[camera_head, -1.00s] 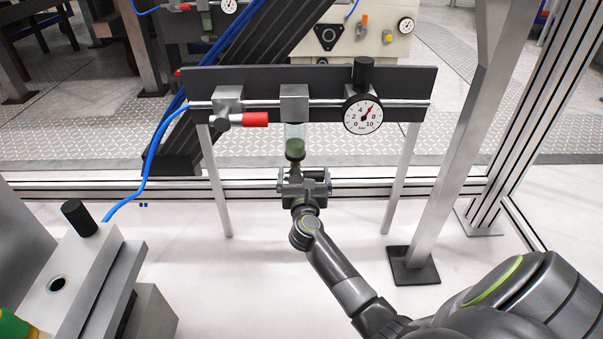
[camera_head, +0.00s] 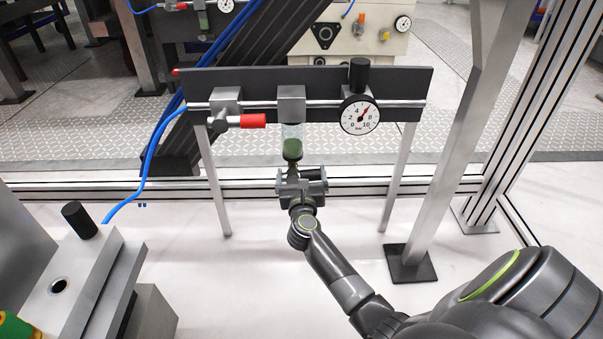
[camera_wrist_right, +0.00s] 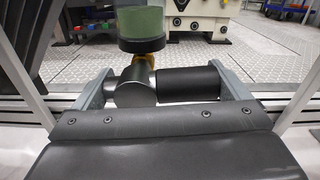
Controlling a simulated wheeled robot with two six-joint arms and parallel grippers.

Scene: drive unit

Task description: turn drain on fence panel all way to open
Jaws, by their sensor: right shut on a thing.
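The fence panel (camera_head: 212,80) is a dark board on grey legs, with a pipe across it. A clear bowl with green liquid (camera_head: 292,148) hangs under its middle block; its dark green lower part also shows in the right wrist view (camera_wrist_right: 141,28). Below it is a brass stem (camera_wrist_right: 140,62) and the drain, a grey round body with a black horizontal handle (camera_wrist_right: 190,83). My right gripper (camera_head: 301,184) is directly under the bowl, its fingers on either side of the drain (camera_wrist_right: 131,88), shut on it. The drain is mostly hidden in the head view. My left gripper is out of view.
A red-handled valve (camera_head: 250,121) and a pressure gauge (camera_head: 360,115) sit on the panel, left and right of the bowl. A blue hose (camera_head: 150,160) runs at the left. A metal post (camera_head: 440,180) stands at the right. A grey block (camera_head: 75,270) is at lower left.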

